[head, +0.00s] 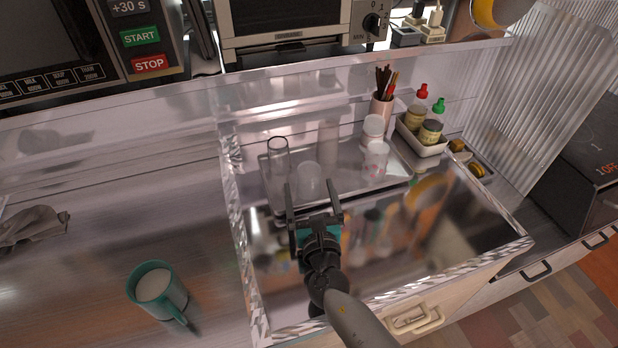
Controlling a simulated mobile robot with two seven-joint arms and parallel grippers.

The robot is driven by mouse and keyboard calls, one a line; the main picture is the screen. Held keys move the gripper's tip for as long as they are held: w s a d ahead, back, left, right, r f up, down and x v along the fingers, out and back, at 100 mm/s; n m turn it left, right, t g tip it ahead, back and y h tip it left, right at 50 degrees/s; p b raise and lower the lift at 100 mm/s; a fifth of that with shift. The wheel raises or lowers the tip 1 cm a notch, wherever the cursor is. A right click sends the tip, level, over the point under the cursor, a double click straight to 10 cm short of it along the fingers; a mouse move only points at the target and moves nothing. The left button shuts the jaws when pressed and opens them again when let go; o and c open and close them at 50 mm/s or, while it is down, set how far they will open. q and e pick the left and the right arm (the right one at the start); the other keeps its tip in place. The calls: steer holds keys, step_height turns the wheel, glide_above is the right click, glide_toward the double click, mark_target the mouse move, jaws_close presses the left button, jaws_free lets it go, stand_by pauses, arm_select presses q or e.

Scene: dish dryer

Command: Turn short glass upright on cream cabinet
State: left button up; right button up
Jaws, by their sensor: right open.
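A short clear glass (309,179) stands on a metal tray (399,182) on the steel-topped cream cabinet (462,290). Its rounded end seems to face up, so it looks upside down; its lower part is hidden by my gripper. My right gripper (312,196) is open just in front of the short glass, with its two fingers apart on either side of the glass's near side. I cannot tell whether they touch it. Nothing is held. My left gripper is not in view.
A tall clear glass (278,162) stands close left of the short glass. A patterned glass (376,160) and a white-lidded jar (373,128) stand to the right. A teal mug (157,287) is on the left counter. The cabinet's front right top is clear, with raised edges.

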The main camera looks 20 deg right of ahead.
mark_target(311, 186)
steer(key=w, duration=0.2)
steer(key=w+d, duration=0.1)
steer(key=w, duration=0.1)
steer(key=shift+w+b, duration=0.15)
steer(key=shift+b, duration=0.15)
steer(key=shift+c, duration=0.6)
steer(key=c, duration=1.3)
steer(key=shift+o, duration=0.2)
step_height(311, 186, up, 20)
steer(key=p, duration=1.9)
